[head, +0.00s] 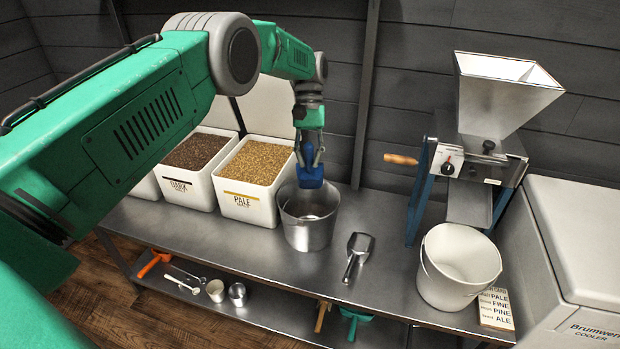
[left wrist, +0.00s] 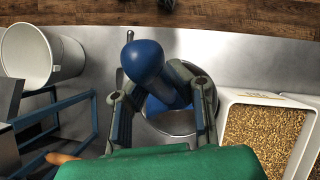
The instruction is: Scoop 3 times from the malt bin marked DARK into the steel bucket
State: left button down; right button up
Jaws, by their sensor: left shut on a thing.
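The white malt bin marked DARK (head: 180,188) stands at the left of the steel bench and holds dark brown grain. The steel bucket (head: 309,232) stands on the bench, right of the bin marked PALE (head: 247,205). My left gripper (head: 309,160) is shut on a blue scoop (head: 310,177) and holds it above the bucket's back part. In the left wrist view the gripper (left wrist: 155,88) has its fingers on the blue scoop (left wrist: 143,62), with the steel bucket (left wrist: 178,124) behind it. The bucket's inside is partly hidden. My right gripper is not in view.
A steel scoop (head: 357,255) lies right of the bucket. A white bucket (head: 459,265), a grain mill (head: 475,165) with a wooden handle and a white cooler (head: 575,270) stand at the right. Several small tools lie on the lower shelf (head: 285,315). My left arm covers the picture's left side.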

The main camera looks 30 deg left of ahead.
aim_at(306, 147)
pick_arm(q)
jog(key=shift+r, duration=0.1)
jog(key=t+p, duration=0.1)
jog(key=p, duration=0.1)
jog(key=y+p, duration=0.1)
jog(key=p, duration=0.2)
jog(key=shift+s+a+r+t+p, duration=0.25)
jog(key=shift+r+t+p, duration=0.1)
jog(key=shift+r+t, duration=0.05)
jog(key=t+p, duration=0.1)
jog(key=t+y+p, duration=0.1)
jog(key=p, duration=0.1)
jog(key=shift+s+d+r, duration=0.25)
jog(key=shift+d+r, duration=0.15)
jog(key=shift+s+r+t+y+p, duration=0.15)
jog(key=shift+r+t+y+p, duration=0.05)
jog(key=shift+t+y+p, duration=0.55)
jog(key=shift+s+t, duration=0.1)
jog(key=shift+t, duration=0.35)
jog(key=shift+s+r+t+y, duration=0.15)
jog(key=shift+t+y, duration=0.3)
jog(key=shift+t, duration=0.35)
jog(key=shift+t+b, duration=0.3)
jog(key=shift+b, duration=0.1)
jog(key=shift+d+r+t+y, duration=0.1)
jog(key=shift+r+t+y, duration=0.1)
jog(key=shift+t+y, duration=0.1)
jog(key=c, duration=2.2)
grip_release()
grip_shut()
